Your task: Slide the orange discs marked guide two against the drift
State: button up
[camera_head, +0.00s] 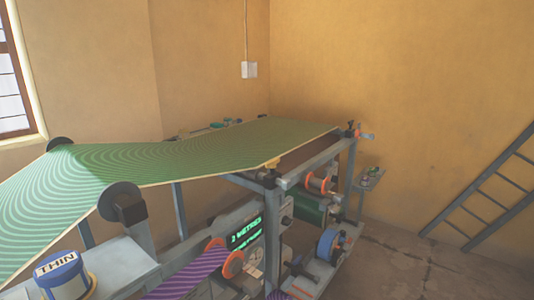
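Several orange discs show on the rollers of the machine, below the green patterned web (150,165). One orange disc (233,265) stands at the right edge of a purple striped web (190,276), with another orange disc behind it at the web's far edge. Orange discs (318,183) also flank a spool under the frame's right end. More orange shows beside a blue reel (327,244) and at the bottom edge. I cannot read a "guide two" mark on any of them. My gripper is not in view.
A dark panel with green lettering (246,234) hangs beside the purple web. A blue tin marked THIN (62,274) stands on the grey ledge at lower left. Grey posts and beams surround the rollers. A ladder (480,190) leans at right; the floor (420,270) before it is clear.

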aim_at(251, 286)
jog(key=l+u, duration=0.35)
jog(key=l, duration=0.2)
jog(key=k+l+u, duration=0.15)
jog(key=l+u, duration=0.25)
jog(key=l, duration=0.15)
